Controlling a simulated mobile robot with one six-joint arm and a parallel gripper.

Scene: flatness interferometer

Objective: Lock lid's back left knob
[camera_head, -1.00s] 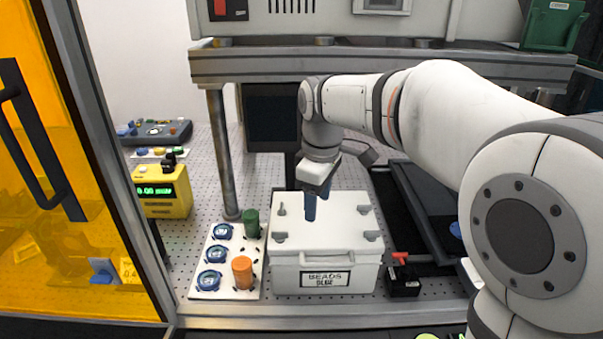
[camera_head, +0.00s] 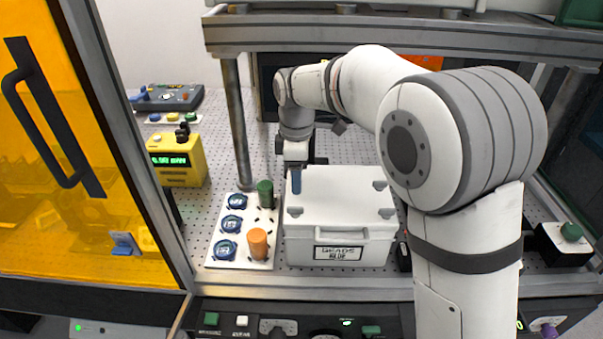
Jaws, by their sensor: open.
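The white box labelled BEADS (camera_head: 338,252) stands on the perforated table with its white lid (camera_head: 335,200) on top. Grey knobs show at the lid's front left (camera_head: 295,212), front right (camera_head: 387,213) and back right (camera_head: 380,185). The back left knob is hidden behind my gripper. My gripper (camera_head: 296,182) points down over the lid's back left corner, its blue fingers close to the lid. I cannot tell whether the fingers touch the knob.
A white board (camera_head: 215,255) left of the box holds several blue-rimmed round pieces, a green cylinder (camera_head: 265,190) and an orange cylinder (camera_head: 258,243). A metal post (camera_head: 239,130) and a yellow meter (camera_head: 177,160) stand further left. A shelf beam (camera_head: 400,37) spans above.

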